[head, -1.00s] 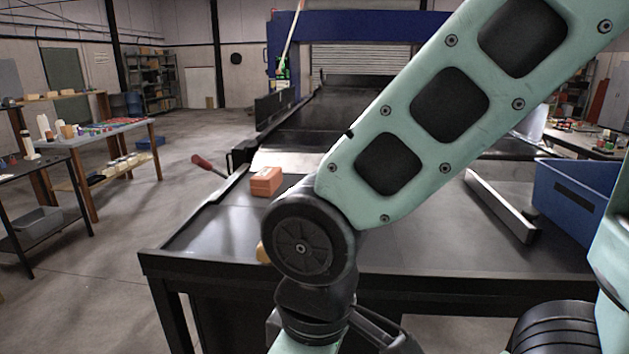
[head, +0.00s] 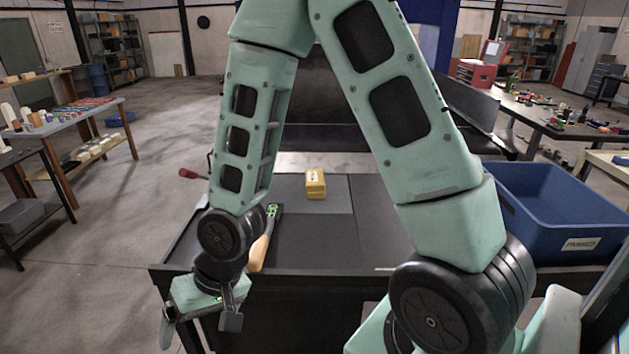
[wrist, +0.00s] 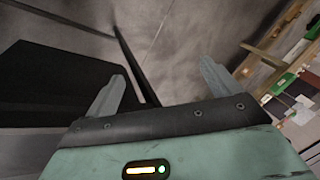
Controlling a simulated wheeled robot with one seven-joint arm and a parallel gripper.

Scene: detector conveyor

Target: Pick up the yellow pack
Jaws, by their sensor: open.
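The yellow pack (head: 315,184) is a small box on the dark conveyor table (head: 370,225), near the table's middle in the head view. Its top and front show, and nothing covers it. My gripper (head: 200,325) hangs in front of the table's left front corner, low and to the left of the pack, well apart from it. In the wrist view my gripper (wrist: 162,85) has its two fingers spread with nothing between them. The wrist view looks at the floor and a dark table edge; the yellow pack is not in it.
A tan-handled object (head: 260,248) lies behind my wrist at the table's left front, partly hidden. A blue bin (head: 555,210) stands at the right. A red handle (head: 190,174) sticks out at the table's left edge. Side tables stand left and right; the left floor is open.

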